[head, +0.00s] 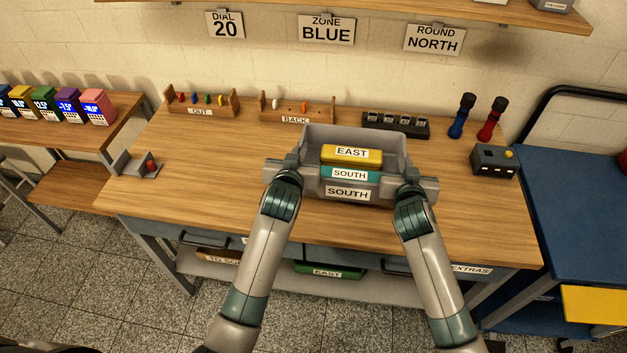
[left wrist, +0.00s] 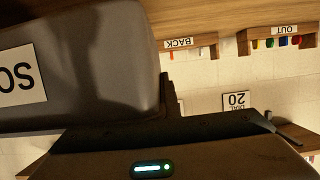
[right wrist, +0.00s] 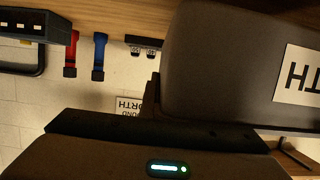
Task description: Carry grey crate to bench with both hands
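The grey crate (head: 396,153) is over the wooden bench (head: 220,165), near its front middle, roughly level. The frames do not settle whether its base touches the bench top. Its front label reads SOUTH. A yellow box marked EAST (head: 351,153) and a teal box marked SOUTH (head: 350,173) lie inside. My left gripper (head: 276,166) is shut on the crate's left end, and my right gripper (head: 424,184) on its right end. The crate wall also fills part of the left wrist view (left wrist: 100,75) and right wrist view (right wrist: 220,70). The fingertips are mostly hidden.
Behind the crate stand two wooden racks (head: 201,113) and a dark block (head: 396,125). A small grey holder (head: 137,164) is left. Bench top between holder and crate is clear.

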